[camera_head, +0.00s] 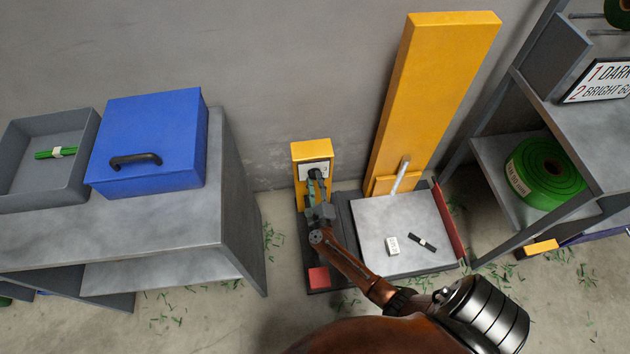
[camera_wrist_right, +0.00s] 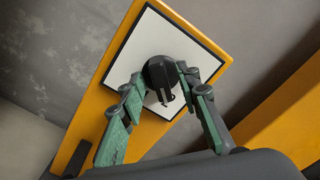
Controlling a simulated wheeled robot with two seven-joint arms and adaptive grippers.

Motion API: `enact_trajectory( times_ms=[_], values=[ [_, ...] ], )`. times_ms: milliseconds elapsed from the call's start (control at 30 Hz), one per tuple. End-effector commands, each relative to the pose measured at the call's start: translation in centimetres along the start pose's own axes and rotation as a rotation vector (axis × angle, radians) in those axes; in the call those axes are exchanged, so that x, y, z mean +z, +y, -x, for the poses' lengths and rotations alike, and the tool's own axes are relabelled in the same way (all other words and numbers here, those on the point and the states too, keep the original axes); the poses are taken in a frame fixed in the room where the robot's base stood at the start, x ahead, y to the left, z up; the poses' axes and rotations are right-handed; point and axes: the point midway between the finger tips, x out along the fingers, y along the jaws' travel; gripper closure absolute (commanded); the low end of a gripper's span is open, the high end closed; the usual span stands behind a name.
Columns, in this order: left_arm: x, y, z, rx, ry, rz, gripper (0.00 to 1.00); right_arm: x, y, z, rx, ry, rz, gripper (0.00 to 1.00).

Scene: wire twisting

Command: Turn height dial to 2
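The height dial (camera_wrist_right: 160,72) is a black round knob on a white square plate (camera_wrist_right: 124,60), fixed to a yellow post (camera_wrist_right: 100,95). In the head view the post (camera_head: 311,149) stands at the back of a dark base, with the dial largely covered by my right gripper (camera_head: 317,184). In the right wrist view, the green fingers of my right gripper (camera_wrist_right: 162,80) sit on both sides of the knob and appear to touch it. No numbers are readable on the plate. My left gripper is out of view.
A tall yellow column (camera_head: 430,100) and a grey platform (camera_head: 385,225) with small items stand right of the dial. A red square (camera_head: 318,277) is on the base. A table with a blue box (camera_head: 150,140) is left; a shelf with green rolls (camera_head: 545,172) is right.

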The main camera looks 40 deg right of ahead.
Motion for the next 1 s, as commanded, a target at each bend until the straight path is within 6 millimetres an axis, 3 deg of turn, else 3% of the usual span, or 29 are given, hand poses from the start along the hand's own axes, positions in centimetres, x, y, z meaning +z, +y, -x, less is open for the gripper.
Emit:
enact_trajectory(
  times_ms=[400,600,1000],
  values=[
    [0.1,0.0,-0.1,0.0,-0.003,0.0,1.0,-0.2,0.1,7.8,0.003,0.003,-0.001,0.7],
    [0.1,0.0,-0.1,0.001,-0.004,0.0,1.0,-0.2,0.1,10.7,0.002,0.002,0.001,0.7],
    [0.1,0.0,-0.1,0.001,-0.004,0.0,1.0,-0.1,0.0,11.7,0.001,0.002,0.0,0.7]
  ],
)
